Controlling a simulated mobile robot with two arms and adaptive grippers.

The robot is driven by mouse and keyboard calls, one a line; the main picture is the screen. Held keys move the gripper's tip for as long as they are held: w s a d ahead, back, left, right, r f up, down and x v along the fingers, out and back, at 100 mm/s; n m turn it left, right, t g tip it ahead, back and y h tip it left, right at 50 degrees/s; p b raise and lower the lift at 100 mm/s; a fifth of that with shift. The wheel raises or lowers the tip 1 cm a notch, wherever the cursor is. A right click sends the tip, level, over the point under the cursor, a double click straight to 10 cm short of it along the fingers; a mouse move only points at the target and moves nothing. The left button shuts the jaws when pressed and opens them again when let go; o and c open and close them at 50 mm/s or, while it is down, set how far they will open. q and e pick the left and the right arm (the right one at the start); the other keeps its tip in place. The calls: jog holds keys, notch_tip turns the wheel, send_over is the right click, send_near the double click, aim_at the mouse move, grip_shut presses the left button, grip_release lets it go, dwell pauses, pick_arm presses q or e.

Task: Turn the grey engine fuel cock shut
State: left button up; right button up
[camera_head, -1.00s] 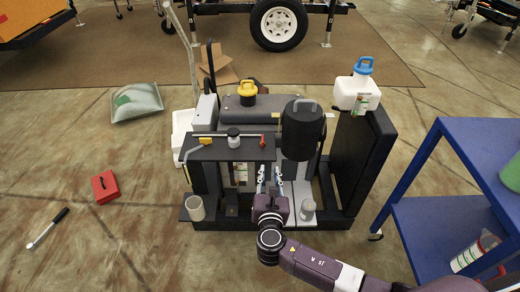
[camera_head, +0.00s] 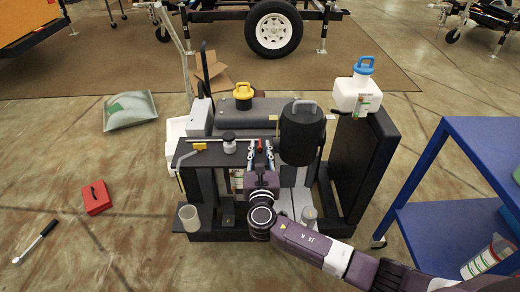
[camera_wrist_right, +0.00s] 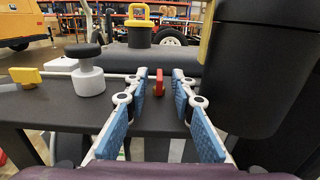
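A small red lever (camera_head: 260,146) sits at the right end of a thin pale pipe on the black shelf (camera_head: 205,157). The red lever also shows in the right wrist view (camera_wrist_right: 159,82), upright. No grey handle shows clearly, so I cannot tell for certain that this lever is the fuel cock. My right gripper (camera_head: 261,150) is open, with blue-padded fingers. In the right wrist view (camera_wrist_right: 160,75), the lever appears in the gap between the fingertips, with space on both sides. I cannot tell how deep it lies between them. My left gripper is not in view.
A yellow handle (camera_wrist_right: 25,76) and a white pot with a black knob (camera_wrist_right: 88,75) stand left along the pipe. A black cylinder (camera_head: 302,133) stands close right of my fingers. A blue cart (camera_head: 440,215) is at right.

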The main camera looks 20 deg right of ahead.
jog(key=shift+w+d, duration=0.1)
jog(key=shift+w, duration=0.25)
grip_shut()
